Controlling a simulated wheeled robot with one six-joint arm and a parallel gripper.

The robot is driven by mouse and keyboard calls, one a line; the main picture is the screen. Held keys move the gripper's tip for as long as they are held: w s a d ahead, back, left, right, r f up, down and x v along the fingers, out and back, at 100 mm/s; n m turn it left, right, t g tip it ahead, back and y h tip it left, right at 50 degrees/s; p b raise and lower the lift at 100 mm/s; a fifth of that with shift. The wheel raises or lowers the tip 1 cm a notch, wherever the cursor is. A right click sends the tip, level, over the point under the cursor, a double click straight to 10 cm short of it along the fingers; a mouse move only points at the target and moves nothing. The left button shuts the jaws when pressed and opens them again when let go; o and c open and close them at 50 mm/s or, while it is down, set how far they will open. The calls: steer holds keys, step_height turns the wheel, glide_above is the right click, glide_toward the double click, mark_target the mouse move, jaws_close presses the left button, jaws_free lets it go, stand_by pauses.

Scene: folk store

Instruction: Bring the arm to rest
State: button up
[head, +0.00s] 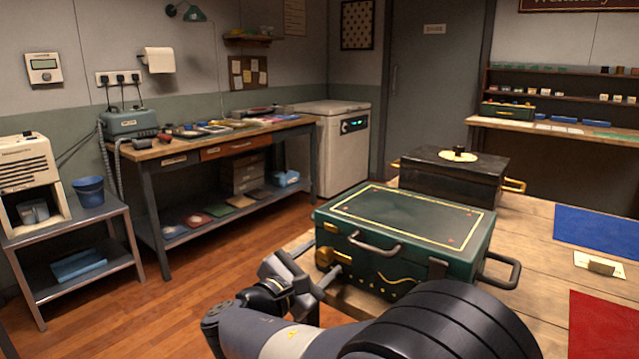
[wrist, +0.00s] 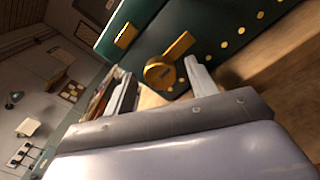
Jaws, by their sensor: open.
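My gripper (wrist: 160,90) is open in the wrist view, its two fingers apart. A brass latch (wrist: 170,62) on the front of the green chest shows just beyond the fingertips, and I see nothing held between them. In the head view my arm reaches up from the bottom edge, and the gripper end (head: 312,275) is close to the left front corner of the green chest (head: 395,235). Whether a finger touches the latch cannot be told. The chest's lid is down.
The chest stands on a wooden table (head: 545,215) with a black box (head: 450,178) behind it. A blue mat (head: 600,232), a red mat (head: 604,322) and a small card lie to the right. Open floor (head: 190,290) lies left, before a workbench (head: 215,147) and a metal stand (head: 85,215).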

steer(key=n+p, duration=0.2)
steer(key=n, duration=0.2)
steer(key=shift+r+n+p, duration=0.15)
steer(key=shift+n+p, duration=0.2)
steer(key=shift+n, duration=0.05)
steer(key=shift+v, duration=1.35)
